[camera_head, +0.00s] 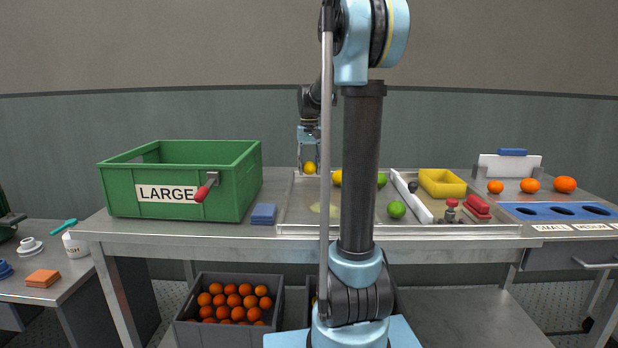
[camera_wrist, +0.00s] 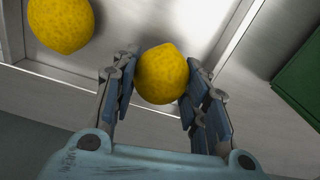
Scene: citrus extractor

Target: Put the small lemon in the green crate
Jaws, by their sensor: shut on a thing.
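The small lemon (camera_wrist: 161,74) is between the fingers of my gripper (camera_wrist: 160,82) in the wrist view, and the gripper is shut on it. In the head view the held lemon (camera_head: 310,168) shows under my gripper (camera_head: 309,160), near the left end of the metal tray. The green crate (camera_head: 232,190), labelled LARGE, stands to the left on the table. Its inside floor is hidden.
A red-handled clamp (camera_head: 205,187) is on the crate's front. A blue sponge (camera_head: 264,214) lies between crate and tray. My arm hides the tray's middle.

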